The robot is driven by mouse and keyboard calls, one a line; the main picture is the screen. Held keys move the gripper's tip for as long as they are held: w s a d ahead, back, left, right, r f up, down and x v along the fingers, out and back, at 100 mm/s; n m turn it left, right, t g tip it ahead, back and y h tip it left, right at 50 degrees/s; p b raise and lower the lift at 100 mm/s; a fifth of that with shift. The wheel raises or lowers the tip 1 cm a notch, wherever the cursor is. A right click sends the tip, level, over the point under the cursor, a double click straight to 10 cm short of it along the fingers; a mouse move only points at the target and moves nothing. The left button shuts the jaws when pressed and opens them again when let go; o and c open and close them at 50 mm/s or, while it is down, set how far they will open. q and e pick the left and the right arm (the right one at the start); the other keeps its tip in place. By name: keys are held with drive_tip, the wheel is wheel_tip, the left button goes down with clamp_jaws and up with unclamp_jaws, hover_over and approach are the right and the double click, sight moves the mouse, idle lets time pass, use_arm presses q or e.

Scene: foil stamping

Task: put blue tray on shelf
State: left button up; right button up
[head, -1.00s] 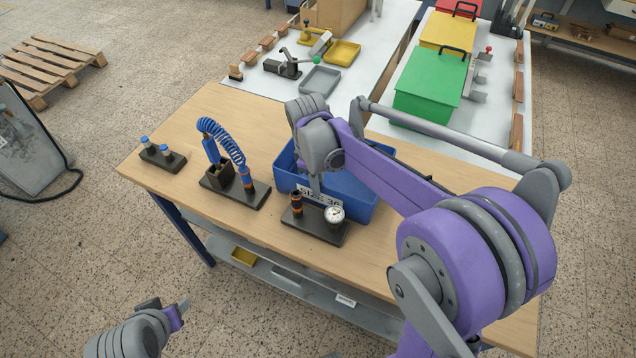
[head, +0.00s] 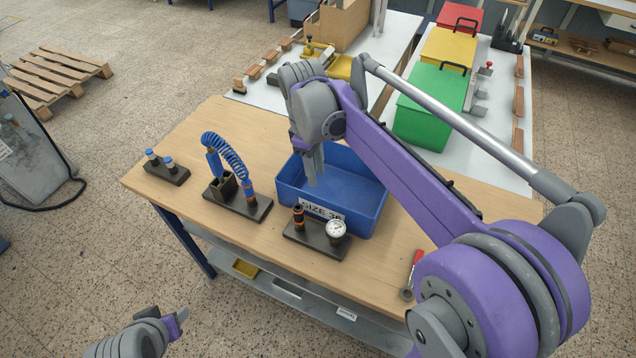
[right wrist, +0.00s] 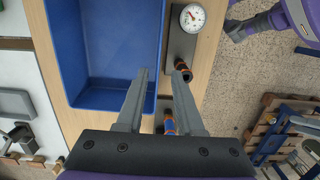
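The blue tray (head: 365,215) sits on the wooden table, empty, with a "SIZE 36" label (head: 323,212) on its front wall. My right gripper (head: 314,180) is over the tray's left part in the head view. In the right wrist view its two fingers (right wrist: 162,80) are apart with nothing held between them, and one tray wall (right wrist: 160,50) lines up with the gap. I cannot tell whether the fingers straddle that wall. The grey shelf (head: 290,294) runs under the table, partly hidden by the tabletop. My left gripper (head: 180,318) is at the lower left, away from the table.
A gauge stand (head: 318,240) stands close in front of the tray. A blue coiled-hose stand (head: 238,198) and a small block with blue caps (head: 167,172) are to its left. A red-handled tool (head: 413,272) lies at right. The shelf holds a yellow bin (head: 245,268).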

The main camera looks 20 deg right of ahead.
drive_tip(key=s+a+f+m+t, duration=0.1)
drive_tip(key=s+f+m+t, duration=0.2)
drive_tip(key=s, duration=0.5)
drive_tip(key=s+a+f+m+t, duration=0.1)
drive_tip(key=s+f+m+t, duration=0.2)
drive_tip(key=s+f+m, duration=0.2)
drive_tip(key=s, duration=0.3)
drive_tip(key=shift+a+f+t+y, duration=0.25)
drive_tip(key=shift+f+t+y, duration=0.05)
drive_tip(key=shift+f+y, duration=0.1)
